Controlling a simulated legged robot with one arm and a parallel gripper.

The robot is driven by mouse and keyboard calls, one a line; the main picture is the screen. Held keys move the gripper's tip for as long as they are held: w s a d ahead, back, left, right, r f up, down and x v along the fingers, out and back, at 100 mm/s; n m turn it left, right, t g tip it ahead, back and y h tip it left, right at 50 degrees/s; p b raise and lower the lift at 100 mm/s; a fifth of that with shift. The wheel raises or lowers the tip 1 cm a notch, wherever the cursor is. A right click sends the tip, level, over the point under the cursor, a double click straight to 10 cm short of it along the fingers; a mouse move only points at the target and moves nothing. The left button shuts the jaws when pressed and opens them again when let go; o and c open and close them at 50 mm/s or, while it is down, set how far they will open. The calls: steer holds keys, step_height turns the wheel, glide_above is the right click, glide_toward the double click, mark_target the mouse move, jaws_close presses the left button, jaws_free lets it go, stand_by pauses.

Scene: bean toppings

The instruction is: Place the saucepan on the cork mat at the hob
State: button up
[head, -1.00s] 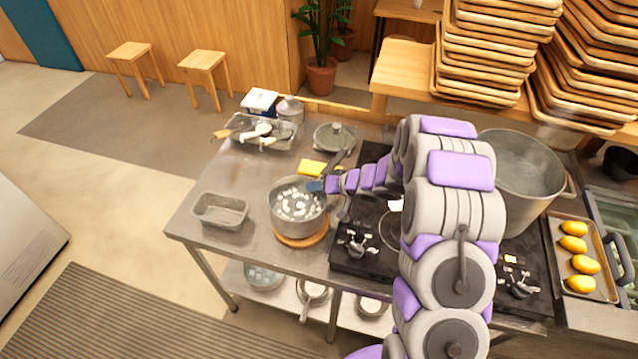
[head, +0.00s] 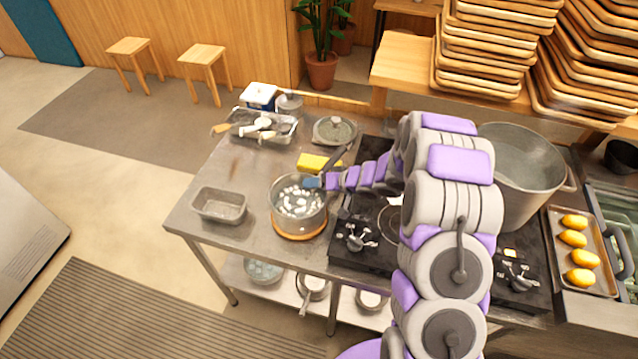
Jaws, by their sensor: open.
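The saucepan (head: 299,222) is a grey metal pan with whitish pieces in it. It sits over the round cork mat (head: 299,235), whose orange-brown rim shows below the pan's front. The mat lies on the steel table beside the black hob (head: 362,256). My gripper (head: 312,184) is at the pan's upper right rim, by the dark handle (head: 337,160) that points up and right. The gripper is open; its fingertips are small in view, and whether they touch the pan I cannot tell.
A loaf tin (head: 219,206) stands left of the pan. A yellow sponge (head: 314,161), a lidded pot (head: 334,130) and a utensil tray (head: 262,126) are behind. A large stockpot (head: 517,176) stands right of my arm. Bare steel shows between tin and tray.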

steer(key=p+v, duration=0.3)
steer(key=v, duration=0.9)
steer(key=w+d+r+t+h, duration=0.2)
steer(key=w+d+r+h, duration=0.1)
steer(key=d+r+h, duration=0.5)
steer(key=s+d+r+m+g+h, duration=0.2)
steer(key=s+d+r+m+h, duration=0.15)
steer(key=s+d+r, duration=0.55)
steer(key=s+a+g+y, duration=0.1)
steer(key=s+a, duration=0.4)
steer(key=s, duration=0.6)
steer(key=s+a+r+n+g, duration=0.1)
steer(key=s+a+g, duration=0.3)
steer(key=s, duration=0.7)
steer(key=s+a+r+g+y, duration=0.1)
steer(key=s+a+g, duration=0.2)
steer(key=s+a, duration=0.3)
steer(key=s, duration=0.5)
steer(key=shift+s+r+n+y, duration=0.2)
steer(key=shift+s+n+y, duration=0.15)
steer(key=shift+s, duration=0.05)
steer(key=shift+f, duration=0.1)
